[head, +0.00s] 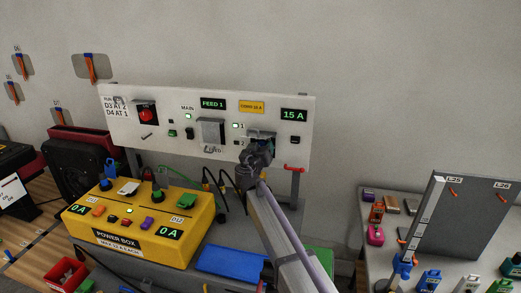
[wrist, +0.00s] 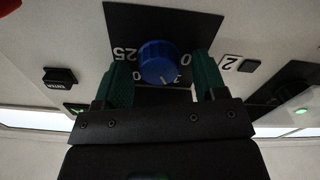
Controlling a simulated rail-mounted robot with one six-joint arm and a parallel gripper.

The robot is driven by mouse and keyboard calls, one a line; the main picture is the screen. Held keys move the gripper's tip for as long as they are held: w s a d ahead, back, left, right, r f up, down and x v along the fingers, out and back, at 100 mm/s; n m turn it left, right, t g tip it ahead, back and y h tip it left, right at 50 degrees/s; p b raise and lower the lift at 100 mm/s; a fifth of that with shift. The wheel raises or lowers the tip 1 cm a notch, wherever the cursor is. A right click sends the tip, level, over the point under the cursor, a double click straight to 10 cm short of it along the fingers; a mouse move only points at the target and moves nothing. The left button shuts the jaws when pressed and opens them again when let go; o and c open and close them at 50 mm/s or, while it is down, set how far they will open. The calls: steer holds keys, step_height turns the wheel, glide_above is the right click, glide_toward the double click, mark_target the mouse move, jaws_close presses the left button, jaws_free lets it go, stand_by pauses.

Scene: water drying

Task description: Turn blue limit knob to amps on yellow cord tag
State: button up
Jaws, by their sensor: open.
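The blue limit knob (wrist: 158,62) sits on a dark dial plate (wrist: 190,25) in the wrist view, with a pale pointer line on its lower side. White dial figures show around it, including 25 at its left; others are partly hidden. My gripper (wrist: 163,76) is open, with one green finger on each side of the knob and apparent gaps between. In the head view my gripper (head: 259,146) is at the panel and hides the knob. The yellow cord tag (head: 252,107) is above it; its small text seems to read 15 A. A display (head: 294,115) at right reads 15 A.
The white panel (head: 180,100) also carries a red button (head: 146,115), a FEED 1 display (head: 213,104) and a grey box (head: 210,131). A red hook (head: 294,169) is at lower right. A yellow power box (head: 140,230) stands in front at left.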

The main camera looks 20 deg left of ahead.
steer(key=c, duration=0.9)
steer(key=shift+n, duration=0.3)
steer(key=n, duration=1.1)
steer(key=shift+s+a+f, duration=0.1)
steer(key=shift+f, duration=0.05)
steer(key=shift+n, duration=0.3)
steer(key=o, duration=0.9)
